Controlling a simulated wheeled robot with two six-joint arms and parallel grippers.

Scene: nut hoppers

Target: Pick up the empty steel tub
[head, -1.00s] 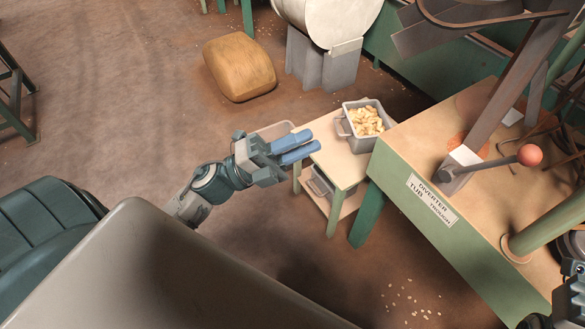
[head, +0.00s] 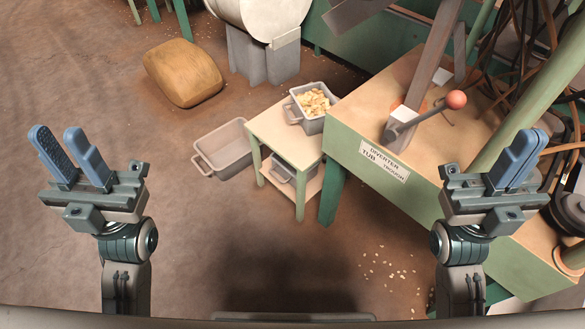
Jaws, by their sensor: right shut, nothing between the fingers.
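An empty grey steel tub (head: 200,160) with side handles stands on the floor, left of the small table. A second grey tub (head: 312,124) on the table top is full of pale nuts. A third grey tub (head: 283,172) is on the table's lower shelf; its inside is mostly hidden. My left gripper (head: 57,133) is raised at the left, open and empty, well apart from the floor tub. My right gripper (head: 525,143) is raised at the right, shut and empty, in front of the diverter bench in the picture.
The small green-legged table (head: 263,124) stands against the green bench (head: 430,215), which carries a red-knobbed lever (head: 456,99) and a diverter label (head: 384,161). A tan sack (head: 183,72) lies behind the floor tub. Nuts are scattered on the floor (head: 385,268). Floor left and in front is clear.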

